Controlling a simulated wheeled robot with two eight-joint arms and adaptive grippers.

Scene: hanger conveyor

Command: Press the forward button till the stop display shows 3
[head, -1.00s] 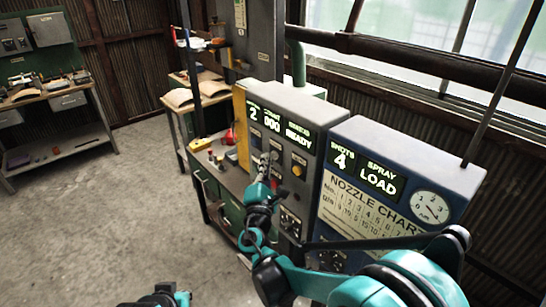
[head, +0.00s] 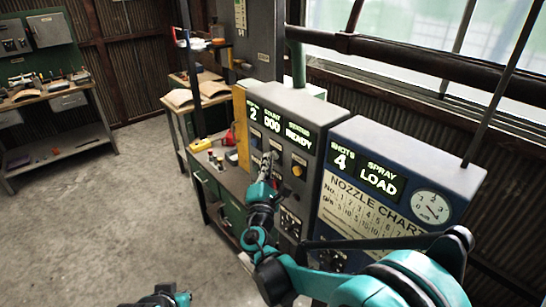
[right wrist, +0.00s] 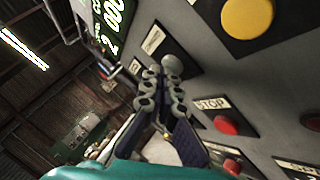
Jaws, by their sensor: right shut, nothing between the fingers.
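The grey control panel (head: 322,108) stands at the centre of the head view. Its stop display (head: 253,113) reads 2, beside a count of 000 and a status of READY. My right gripper (head: 269,160) is shut and empty, with its tips in front of the panel's upper button area. In the right wrist view its fingers (right wrist: 165,80) point at the panel face beside a small label plate (right wrist: 153,41). The forward button cannot be made out clearly, and the fingers hide part of that area. Whether the tips touch anything is unclear. My left gripper (head: 168,297) shows only partly at the bottom edge.
A yellow button (head: 297,170) sits right of the gripper, and a red STOP button (right wrist: 227,125) shows in the wrist view. The blue spray panel (head: 400,160) reads 4 and LOAD. A workbench (head: 70,145) stands far left. The floor between is clear.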

